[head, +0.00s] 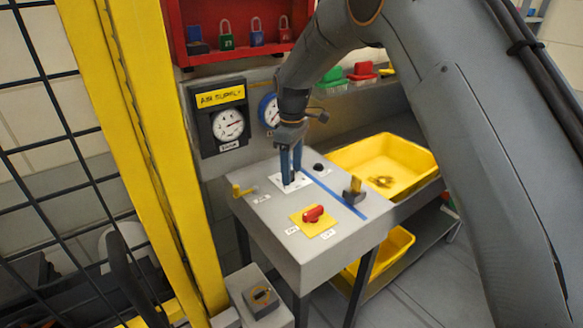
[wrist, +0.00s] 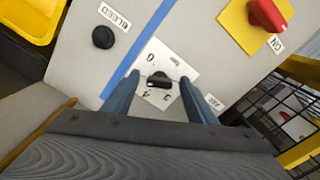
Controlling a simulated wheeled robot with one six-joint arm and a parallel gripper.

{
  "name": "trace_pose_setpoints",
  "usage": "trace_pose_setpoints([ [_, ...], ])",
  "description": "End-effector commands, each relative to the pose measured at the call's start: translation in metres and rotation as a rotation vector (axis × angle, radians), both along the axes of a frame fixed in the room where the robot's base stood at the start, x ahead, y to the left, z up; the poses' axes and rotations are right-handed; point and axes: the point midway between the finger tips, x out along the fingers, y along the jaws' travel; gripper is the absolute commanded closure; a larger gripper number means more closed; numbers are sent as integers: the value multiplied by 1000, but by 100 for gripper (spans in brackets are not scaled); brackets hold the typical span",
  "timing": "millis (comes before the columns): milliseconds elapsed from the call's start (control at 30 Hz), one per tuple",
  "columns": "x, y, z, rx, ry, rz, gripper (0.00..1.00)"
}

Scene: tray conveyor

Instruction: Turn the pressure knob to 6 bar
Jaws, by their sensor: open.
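The pressure knob (wrist: 158,82) is small and black, on a white dial plate (wrist: 176,62) with printed numbers, including a 0. The knob's exact setting is too small to read. My gripper (wrist: 159,86) is open, with one blue finger on each side of the knob; I cannot tell whether either touches it. In the head view my gripper (head: 290,181) points down at the white plate (head: 277,182) on the grey console (head: 250,207) and hides the knob. The round AIR SUPPLY gauge (head: 228,124) hangs on the wall behind; its reading is unclear.
A yellow bin (head: 420,150) stands to the right. A yellow post (head: 135,130) rises at left.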

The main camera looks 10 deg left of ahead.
Motion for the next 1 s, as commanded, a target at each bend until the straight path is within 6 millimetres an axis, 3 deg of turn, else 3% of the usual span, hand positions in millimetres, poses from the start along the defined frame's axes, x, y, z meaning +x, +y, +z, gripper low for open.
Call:
trace_pose_setpoints([
  [100,0,0,0,0,0,0,52],
  [333,0,0,0,0,0,0,90],
  [667,0,0,1,1,-1,-46,90],
  [1000,-1,1,1,1,-2,-280,90],
])
